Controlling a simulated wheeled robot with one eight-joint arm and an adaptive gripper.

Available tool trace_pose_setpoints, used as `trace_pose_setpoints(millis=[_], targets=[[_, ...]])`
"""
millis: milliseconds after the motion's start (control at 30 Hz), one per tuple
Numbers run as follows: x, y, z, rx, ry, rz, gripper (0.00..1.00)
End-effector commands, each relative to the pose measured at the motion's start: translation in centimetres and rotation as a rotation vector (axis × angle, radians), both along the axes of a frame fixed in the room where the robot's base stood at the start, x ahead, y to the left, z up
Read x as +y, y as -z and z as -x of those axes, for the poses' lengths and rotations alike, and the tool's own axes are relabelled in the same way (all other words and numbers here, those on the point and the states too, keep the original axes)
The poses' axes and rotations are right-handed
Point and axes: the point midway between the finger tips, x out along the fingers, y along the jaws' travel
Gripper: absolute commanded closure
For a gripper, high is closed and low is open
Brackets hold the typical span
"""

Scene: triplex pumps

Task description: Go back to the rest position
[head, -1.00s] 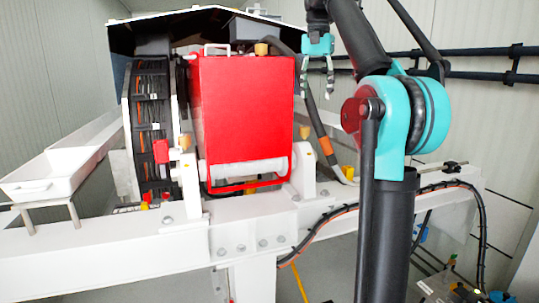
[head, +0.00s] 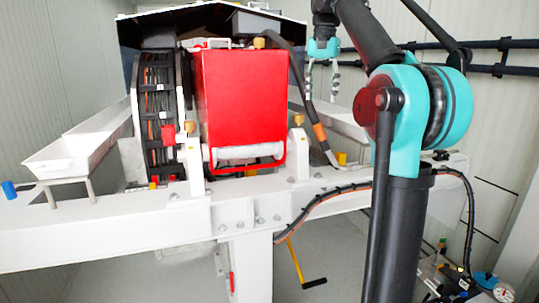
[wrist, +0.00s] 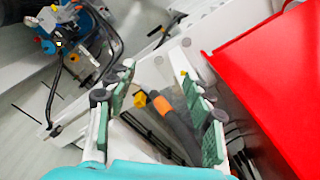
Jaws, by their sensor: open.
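My gripper (head: 322,80) hangs pointing down at the upper right of the red box in the head view, beside a black hose. In the wrist view its two green-padded fingers (wrist: 157,115) are spread apart with nothing held between them. The black hose with an orange band (wrist: 165,105) shows in the gap between the fingers, below them and apart from the pads as far as I can tell. The red box (head: 240,105) is close on the right in the wrist view.
A white frame beam (head: 120,220) runs across the front. A white tray (head: 65,160) stands at left, with a blue cylinder (head: 9,189) near it. Black pipes (head: 480,50) line the right wall. A cable chain (head: 160,115) stands left of the red box. Open floor lies below the beam.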

Motion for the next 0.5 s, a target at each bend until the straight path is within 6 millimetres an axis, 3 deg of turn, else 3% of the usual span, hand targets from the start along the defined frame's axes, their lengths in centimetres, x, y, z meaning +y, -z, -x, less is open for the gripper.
trace_pose_setpoints(millis=[267,367,500], targets=[[-0.4,4.9,-1.0,-0.036,-0.052,0.0,0.48],[-0.6,7.6,-1.2,-0.056,-0.08,0.001,0.48],[-1.0,13.5,-0.9,-0.095,-0.136,0.004,0.48]])
